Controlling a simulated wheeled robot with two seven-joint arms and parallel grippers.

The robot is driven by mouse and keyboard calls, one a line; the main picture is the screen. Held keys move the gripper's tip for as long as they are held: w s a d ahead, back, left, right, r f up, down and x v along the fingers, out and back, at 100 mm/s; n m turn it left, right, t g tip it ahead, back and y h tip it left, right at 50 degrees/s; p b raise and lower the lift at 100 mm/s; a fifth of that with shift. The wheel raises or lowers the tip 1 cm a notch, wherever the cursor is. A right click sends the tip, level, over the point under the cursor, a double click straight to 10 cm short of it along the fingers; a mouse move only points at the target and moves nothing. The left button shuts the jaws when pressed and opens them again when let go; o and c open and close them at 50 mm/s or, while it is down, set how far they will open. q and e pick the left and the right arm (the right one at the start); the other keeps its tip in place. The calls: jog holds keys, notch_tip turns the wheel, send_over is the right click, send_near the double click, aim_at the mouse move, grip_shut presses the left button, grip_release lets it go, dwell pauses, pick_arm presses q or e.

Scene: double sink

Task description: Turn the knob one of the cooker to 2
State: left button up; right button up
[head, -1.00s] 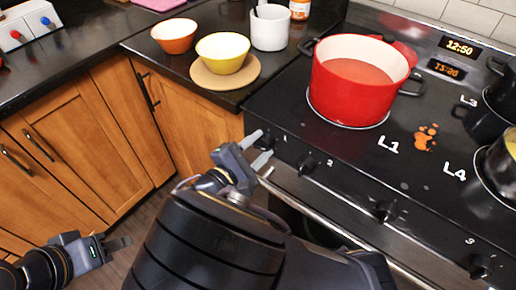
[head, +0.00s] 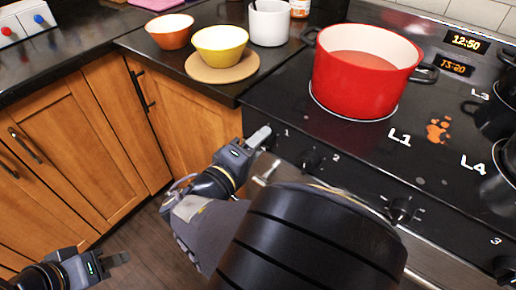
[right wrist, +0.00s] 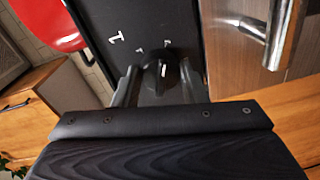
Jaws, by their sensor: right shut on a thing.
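The black cooker's knob one (right wrist: 160,76) is seen in the right wrist view, beside a white "1" on the black front panel. My right gripper (head: 264,152) is at the left end of the cooker's front, and its fingers stand on either side of the knob, shut on it. In the head view the fingers largely hide this knob. The pointer's exact setting is too small to read. My left gripper (head: 116,260) is low at the left, away from the cooker. Whether its fingers are apart is unclear.
A red pot (head: 360,75) stands on burner L1. Knob two (head: 311,160) and further knobs lie to the right. The oven handle (right wrist: 258,30) is close to my right gripper. Bowls (head: 221,45) and a white mug (head: 270,22) stand on the left counter.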

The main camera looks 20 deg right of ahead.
jog(key=shift+f+m+b, duration=0.15)
jog(key=shift+m+b, duration=0.25)
jog(key=shift+m, duration=0.2)
jog(key=o, duration=1)
jog(key=shift+c, duration=0.2)
jog(key=shift+a, duration=0.1)
jog(key=v, duration=0.7)
jog(key=shift+s+a+p, duration=0.2)
jog(key=shift+s+p, duration=0.15)
jog(key=shift+p, duration=0.1)
